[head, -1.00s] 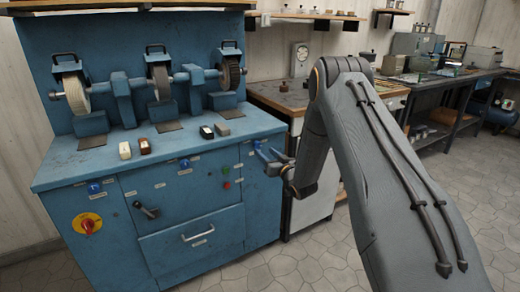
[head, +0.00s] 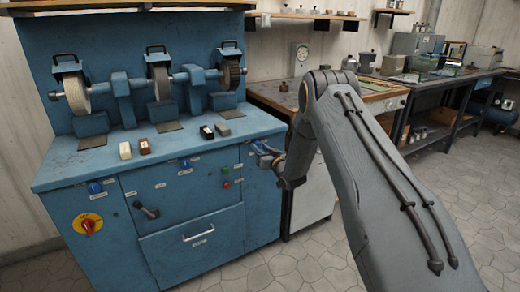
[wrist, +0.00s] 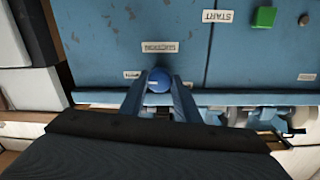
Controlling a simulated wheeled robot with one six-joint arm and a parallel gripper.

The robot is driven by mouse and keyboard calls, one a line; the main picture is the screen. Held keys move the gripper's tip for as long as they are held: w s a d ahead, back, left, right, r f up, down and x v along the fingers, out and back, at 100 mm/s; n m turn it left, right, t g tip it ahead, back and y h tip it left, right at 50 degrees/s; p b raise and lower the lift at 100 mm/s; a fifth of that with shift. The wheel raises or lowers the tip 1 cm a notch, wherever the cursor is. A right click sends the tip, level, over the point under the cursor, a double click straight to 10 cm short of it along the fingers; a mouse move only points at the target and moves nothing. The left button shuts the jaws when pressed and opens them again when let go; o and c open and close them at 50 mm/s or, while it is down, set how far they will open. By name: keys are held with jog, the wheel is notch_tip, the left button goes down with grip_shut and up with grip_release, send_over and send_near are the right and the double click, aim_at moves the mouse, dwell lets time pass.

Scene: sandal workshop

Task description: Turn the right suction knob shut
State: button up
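The right suction knob is a round blue knob (wrist: 158,78) on the front of the blue grinding cabinet (head: 190,247). In the wrist view it shows between the fingertips of my gripper (wrist: 163,82), under a label that appears upside down. The fingers stand apart, one on each side of the knob; I cannot tell whether they touch it. In the head view my gripper (head: 264,153) is at the cabinet's upper right front, and it largely hides the knob there.
Two other blue knobs, left (head: 95,187) and middle (head: 185,163), sit on the same front. A green button (head: 226,184), a red-and-yellow switch (head: 88,226) and a lever (head: 146,211) are also there. A wooden-topped bench (head: 282,101) adjoins at right.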

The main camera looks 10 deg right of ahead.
jog(key=shift+n, duration=0.3)
jog(key=n+b, duration=0.2)
jog(key=n, duration=0.1)
jog(key=shift+f+n, duration=0.1)
jog(key=shift+n, duration=0.2)
jog(key=n+b, duration=0.1)
jog(key=n, duration=0.3)
jog(key=shift+n+b, duration=0.3)
jog(key=shift+b, duration=0.05)
jog(key=n+b, duration=0.1)
jog(key=n, duration=0.3)
jog(key=shift+n+b, duration=0.3)
jog(key=shift+b, duration=0.1)
jog(key=n+b, duration=0.1)
jog(key=n, duration=0.4)
jog(key=shift+y+b, duration=0.3)
jog(key=shift+b, duration=0.05)
jog(key=o, duration=1)
jog(key=shift+o, duration=0.2)
